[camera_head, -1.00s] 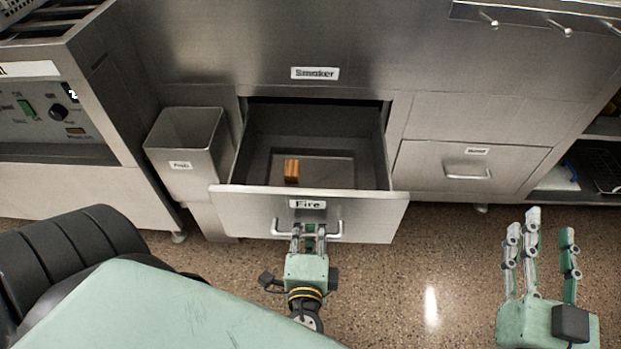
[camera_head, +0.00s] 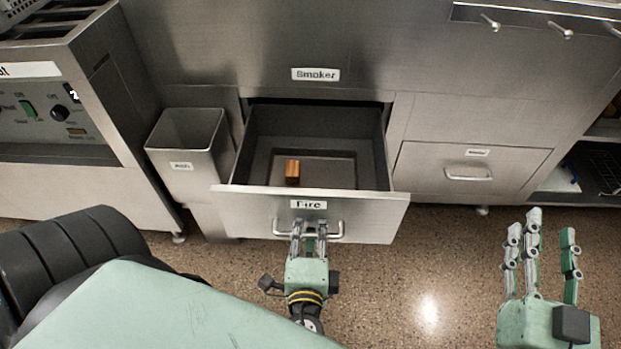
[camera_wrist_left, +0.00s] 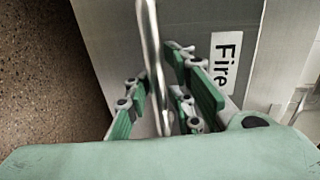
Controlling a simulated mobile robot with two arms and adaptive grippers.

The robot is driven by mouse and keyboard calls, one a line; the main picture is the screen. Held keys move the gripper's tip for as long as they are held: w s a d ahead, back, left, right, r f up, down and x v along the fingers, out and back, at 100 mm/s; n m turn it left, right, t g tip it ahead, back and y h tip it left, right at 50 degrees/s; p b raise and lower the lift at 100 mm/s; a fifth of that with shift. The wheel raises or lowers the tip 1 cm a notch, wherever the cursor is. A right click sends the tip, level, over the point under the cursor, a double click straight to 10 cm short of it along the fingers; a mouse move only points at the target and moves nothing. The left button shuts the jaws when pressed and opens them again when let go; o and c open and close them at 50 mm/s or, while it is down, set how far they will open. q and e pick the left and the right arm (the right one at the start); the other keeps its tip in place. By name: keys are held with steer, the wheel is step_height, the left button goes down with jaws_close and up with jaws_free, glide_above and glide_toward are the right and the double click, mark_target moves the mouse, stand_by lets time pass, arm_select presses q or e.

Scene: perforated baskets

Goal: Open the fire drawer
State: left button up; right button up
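The fire drawer (camera_head: 350,214) is a steel drawer labelled "Fire", pulled well out of its cabinet. A small brown wooden block (camera_head: 292,171) lies inside it. My left gripper (camera_head: 309,228) is at the drawer's bar handle (camera_head: 335,233). In the left wrist view the handle bar (camera_wrist_left: 150,40) runs between the fingers of my left gripper (camera_wrist_left: 160,100), with gaps showing, so it is open around the bar. My right gripper (camera_head: 545,240) is open and empty, apart from the cabinets at the lower right.
A steel bin (camera_head: 180,155) stands left of the drawer. A closed drawer (camera_head: 465,180) with its own handle is to the right. A control panel unit (camera_head: 50,110) is at the far left. Speckled floor (camera_head: 420,270) is clear between my grippers.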

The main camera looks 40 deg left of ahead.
arm_select(q)
steer(key=v, duration=1.2)
steer(key=shift+w+f, duration=0.1)
